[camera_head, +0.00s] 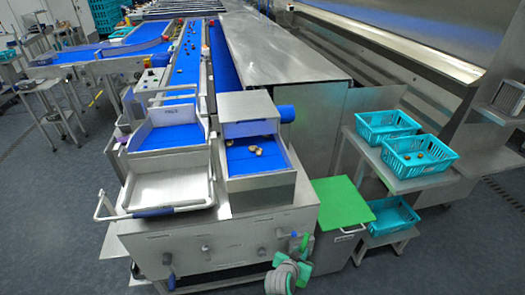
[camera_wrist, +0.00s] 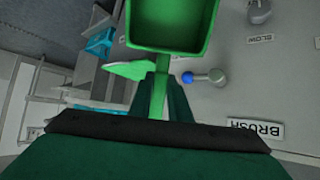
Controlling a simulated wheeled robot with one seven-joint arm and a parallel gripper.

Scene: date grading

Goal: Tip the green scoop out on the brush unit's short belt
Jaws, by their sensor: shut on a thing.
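My gripper (camera_wrist: 160,90) is shut on the handle of the green scoop (camera_wrist: 170,22), which extends beyond the fingertips in the wrist view. In the head view my gripper (camera_head: 290,266) is low at the front of the machine, by its steel front panel, with a small green part of the scoop (camera_head: 303,243) above it.
A green-topped bin (camera_head: 341,203) stands right of the machine. Turquoise crates (camera_head: 420,168) sit on a steel stand further right. A white tray (camera_head: 168,187) lies left of the short belt. A blue-ended knob (camera_wrist: 188,77) and a BRUSH label (camera_wrist: 256,130) are on the panel near my gripper.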

